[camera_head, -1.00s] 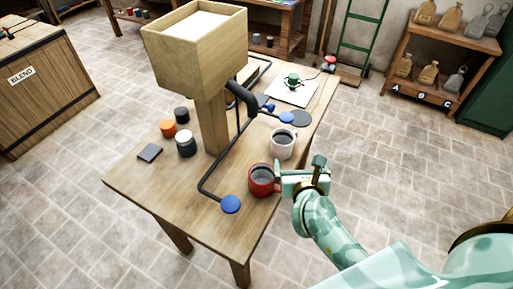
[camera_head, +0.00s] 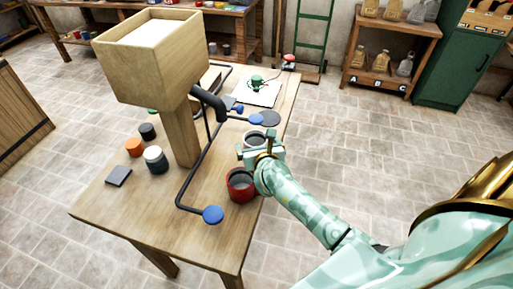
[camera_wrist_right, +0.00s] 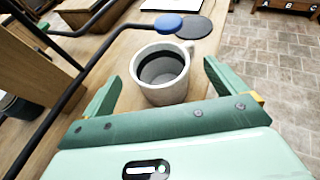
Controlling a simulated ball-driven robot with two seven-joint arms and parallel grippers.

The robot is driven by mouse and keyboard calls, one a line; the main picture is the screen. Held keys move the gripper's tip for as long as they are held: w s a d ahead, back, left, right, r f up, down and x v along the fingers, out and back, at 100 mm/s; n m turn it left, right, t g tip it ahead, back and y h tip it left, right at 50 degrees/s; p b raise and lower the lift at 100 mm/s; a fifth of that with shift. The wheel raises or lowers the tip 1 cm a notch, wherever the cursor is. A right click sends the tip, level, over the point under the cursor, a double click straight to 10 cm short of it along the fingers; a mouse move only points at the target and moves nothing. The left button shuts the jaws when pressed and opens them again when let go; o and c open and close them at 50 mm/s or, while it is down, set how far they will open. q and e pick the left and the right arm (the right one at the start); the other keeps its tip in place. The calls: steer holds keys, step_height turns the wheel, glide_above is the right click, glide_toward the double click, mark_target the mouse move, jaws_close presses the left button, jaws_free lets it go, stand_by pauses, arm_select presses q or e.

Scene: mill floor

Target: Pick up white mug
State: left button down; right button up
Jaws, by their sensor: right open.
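The white mug (camera_wrist_right: 160,72) stands upright on the wooden table, with a dark inside and its handle toward the upper right in the right wrist view. In the head view the white mug (camera_head: 255,136) is partly hidden behind my right gripper (camera_head: 260,150). My right gripper also shows in the right wrist view (camera_wrist_right: 158,85). It is open and empty, with one finger on each side of the mug's near part and gaps between. A red mug (camera_head: 240,186) stands just in front of it. My left gripper is out of view.
A wooden hopper (camera_head: 155,60) on a post rises from the table (camera_head: 130,205). A black pipe frame with blue pads (camera_head: 213,214) runs around the post; one blue pad (camera_wrist_right: 169,22) lies just beyond the white mug. Several small jars stand at the left.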

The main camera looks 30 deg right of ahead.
mark_target(253, 135)
steer(key=x, duration=0.3)
steer(key=shift+w+f+b, duration=0.1)
steer(key=shift+b, duration=0.2)
steer(key=c, duration=1.2)
